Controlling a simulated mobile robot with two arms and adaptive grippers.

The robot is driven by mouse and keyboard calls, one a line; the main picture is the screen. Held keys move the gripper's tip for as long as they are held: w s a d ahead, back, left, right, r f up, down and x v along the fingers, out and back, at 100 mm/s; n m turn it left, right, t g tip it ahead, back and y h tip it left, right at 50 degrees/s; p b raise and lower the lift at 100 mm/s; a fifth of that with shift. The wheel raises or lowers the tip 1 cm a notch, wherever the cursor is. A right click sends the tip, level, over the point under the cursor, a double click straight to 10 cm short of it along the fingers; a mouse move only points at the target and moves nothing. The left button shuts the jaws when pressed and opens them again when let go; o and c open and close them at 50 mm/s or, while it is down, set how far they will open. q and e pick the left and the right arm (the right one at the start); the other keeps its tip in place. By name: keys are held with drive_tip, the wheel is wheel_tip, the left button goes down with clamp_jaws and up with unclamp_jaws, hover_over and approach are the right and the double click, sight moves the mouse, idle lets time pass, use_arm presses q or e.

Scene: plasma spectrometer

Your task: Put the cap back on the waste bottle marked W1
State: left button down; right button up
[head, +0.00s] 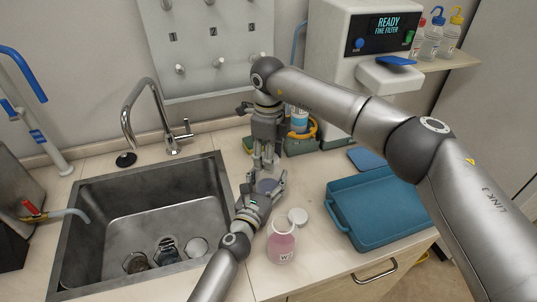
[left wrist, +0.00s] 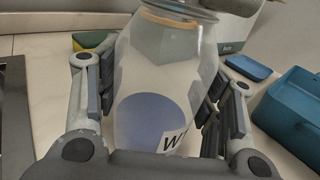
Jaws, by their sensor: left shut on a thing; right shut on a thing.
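A clear bottle (left wrist: 165,75) with blue-violet liquid stands between the fingers of my left gripper (head: 262,193), which is shut on it. Its label (left wrist: 174,141) shows a W; the number is hidden. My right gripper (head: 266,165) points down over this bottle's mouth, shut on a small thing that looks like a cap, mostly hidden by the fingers. A second bottle (head: 281,246) with pink liquid stands open in front; its label starts with W, the number too small to read. A loose white cap (head: 298,216) lies on the counter just behind it.
A sink (head: 85,225) with glassware inside is at the left, under a tap (head: 130,120). A blue tray (head: 350,235) lies at the right, with a small blue item (head: 367,158) behind it. The spectrometer (head: 345,80) and a green caddy (head: 300,147) stand at the back.

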drive_tip(key=m, duration=0.3)
drive_tip(key=shift+m, duration=0.4)
drive_tip(key=m, duration=1)
drive_tip(key=shift+m, duration=0.3)
drive_tip(key=m, duration=0.4)
drive_tip(key=shift+w+m, duration=0.1)
drive_tip(key=shift+m, duration=0.2)
drive_tip(key=o, duration=1.2)
wheel_tip(320, 180, up, 12)
